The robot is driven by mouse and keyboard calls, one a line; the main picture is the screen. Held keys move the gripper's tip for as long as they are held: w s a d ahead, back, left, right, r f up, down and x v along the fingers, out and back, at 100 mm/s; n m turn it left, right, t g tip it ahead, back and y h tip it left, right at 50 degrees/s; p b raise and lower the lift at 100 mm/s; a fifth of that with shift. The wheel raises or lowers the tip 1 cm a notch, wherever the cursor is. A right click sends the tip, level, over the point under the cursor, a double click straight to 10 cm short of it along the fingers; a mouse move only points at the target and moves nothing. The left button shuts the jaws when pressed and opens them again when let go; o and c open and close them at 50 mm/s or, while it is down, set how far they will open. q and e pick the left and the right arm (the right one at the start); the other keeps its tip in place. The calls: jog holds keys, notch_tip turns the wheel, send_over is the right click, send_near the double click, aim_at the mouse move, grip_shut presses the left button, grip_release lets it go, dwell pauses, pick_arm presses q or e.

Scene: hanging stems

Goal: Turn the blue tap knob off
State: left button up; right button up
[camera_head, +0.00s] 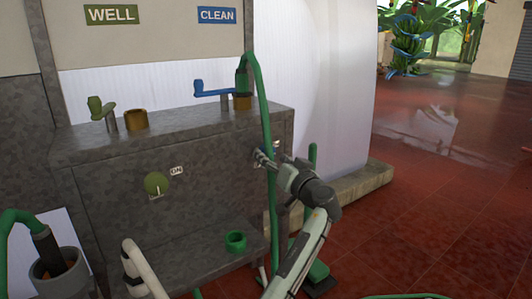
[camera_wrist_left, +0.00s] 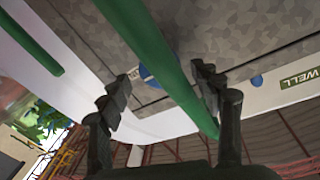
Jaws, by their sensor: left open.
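The blue tap knob is mostly hidden. A small blue patch (camera_head: 275,146) shows on the right end of the grey tap cabinet (camera_head: 210,150), behind my gripper and the green hose. In the left wrist view a blue round part (camera_wrist_left: 145,72) shows behind the hose, between the fingers. My left gripper (camera_head: 261,158) is open at the cabinet's right side. In the wrist view its fingers (camera_wrist_left: 163,88) stand on either side of the green hose (camera_wrist_left: 155,55). I cannot tell whether they touch the hose or knob. My right gripper is not in view.
A blue lever (camera_head: 212,93) and a green lever (camera_head: 100,110) stand on the cabinet top. The hose (camera_head: 264,95) hangs down past the gripper. Red floor (camera_head: 440,180) is open at right.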

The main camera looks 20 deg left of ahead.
aim_at(269, 154)
pick_arm(q)
jog(key=shift+x, duration=1.9)
